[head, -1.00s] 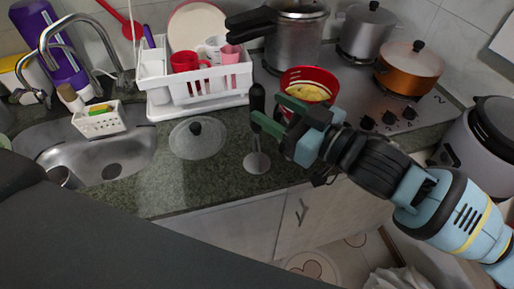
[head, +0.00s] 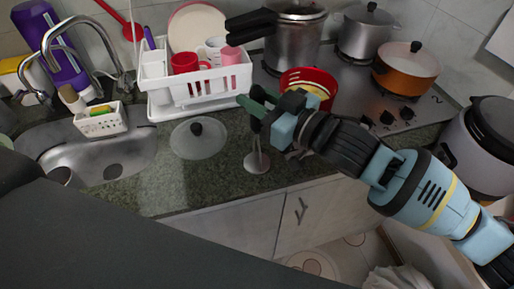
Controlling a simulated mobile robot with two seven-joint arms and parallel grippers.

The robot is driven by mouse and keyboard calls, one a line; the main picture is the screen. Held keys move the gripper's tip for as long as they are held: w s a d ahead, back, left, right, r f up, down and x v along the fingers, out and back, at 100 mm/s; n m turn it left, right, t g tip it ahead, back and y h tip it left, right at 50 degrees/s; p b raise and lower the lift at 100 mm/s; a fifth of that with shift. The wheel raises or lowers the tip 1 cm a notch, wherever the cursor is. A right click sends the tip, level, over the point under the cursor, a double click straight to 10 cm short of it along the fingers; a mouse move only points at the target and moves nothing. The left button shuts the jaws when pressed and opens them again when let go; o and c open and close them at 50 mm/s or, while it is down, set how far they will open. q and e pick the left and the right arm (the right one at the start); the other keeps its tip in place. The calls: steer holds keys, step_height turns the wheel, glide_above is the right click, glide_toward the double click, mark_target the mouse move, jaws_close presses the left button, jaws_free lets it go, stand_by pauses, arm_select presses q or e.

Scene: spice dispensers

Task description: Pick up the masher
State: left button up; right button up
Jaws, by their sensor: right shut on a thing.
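The masher (head: 257,162) stands on the counter left of the stove, its pale round metal base down and its shaft rising from it. My right gripper (head: 254,104) reaches in from the right and is shut on the masher's upper part, around the dark handle. The gripper's fingers and body hide most of the handle. I cannot tell whether the base touches the counter. My left gripper is not in view.
A glass lid (head: 198,141) lies left of the masher. Behind are a white dish rack (head: 207,94) with cups and a red pot (head: 318,78). A sink (head: 112,158) is at left, a rice cooker (head: 478,150) at right. The counter's front edge is close.

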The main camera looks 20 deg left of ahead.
mark_target(256, 87)
steer(key=shift+r, duration=0.1)
jaws_close()
steer(key=shift+r, duration=0.8)
step_height(256, 87, up, 2)
steer(key=shift+r, duration=0.1)
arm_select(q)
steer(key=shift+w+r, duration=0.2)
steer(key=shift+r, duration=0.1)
arm_select(e)
steer(key=s+d, duration=0.3)
steer(key=s, duration=0.4)
steer(key=s+d+r, duration=0.1)
steer(key=s+d, duration=0.2)
steer(key=s, duration=0.4)
steer(key=shift+s+d, duration=0.3)
